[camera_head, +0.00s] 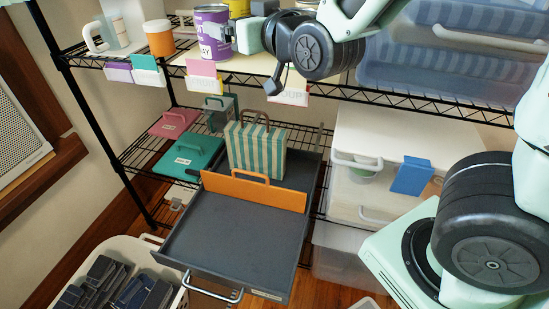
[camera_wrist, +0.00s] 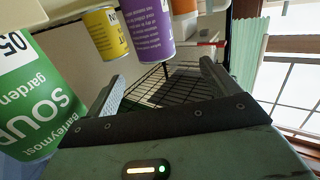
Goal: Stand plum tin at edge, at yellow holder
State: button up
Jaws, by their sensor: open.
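The plum tin (camera_head: 213,32), a purple can with a pale label, stands upright near the front edge of the upper wire shelf. It also shows in the wrist view (camera_wrist: 152,32), just beyond my fingertips and apart from them as far as I can tell. My gripper (camera_wrist: 162,72) is open with nothing between its fingers. In the head view, my wrist partly covers the area right of the tin.
A yellow tin (camera_wrist: 104,34) stands beside the plum tin, and a green soup tin (camera_wrist: 32,105) is close to my left finger. An orange-banded container (camera_head: 159,40) and a white mug (camera_head: 97,38) stand farther left. An open grey drawer (camera_head: 230,235) lies below.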

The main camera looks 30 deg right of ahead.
jog(key=s+a+f+n+g, duration=0.3)
jog(key=s+a+f+g, duration=0.55)
jog(key=s+f, duration=0.2)
jog(key=s+f+n+g+h, duration=0.1)
jog(key=s+f+g, duration=0.2)
jog(key=s, duration=0.5)
jog(key=s+f+n+g+h, duration=0.1)
jog(key=s+f+g, duration=0.2)
jog(key=s, duration=0.6)
jog(key=shift+s+d+g+h, duration=0.25)
jog(key=shift+d+g+h, duration=0.15)
jog(key=shift+g, duration=0.85)
jog(key=shift+r, duration=0.1)
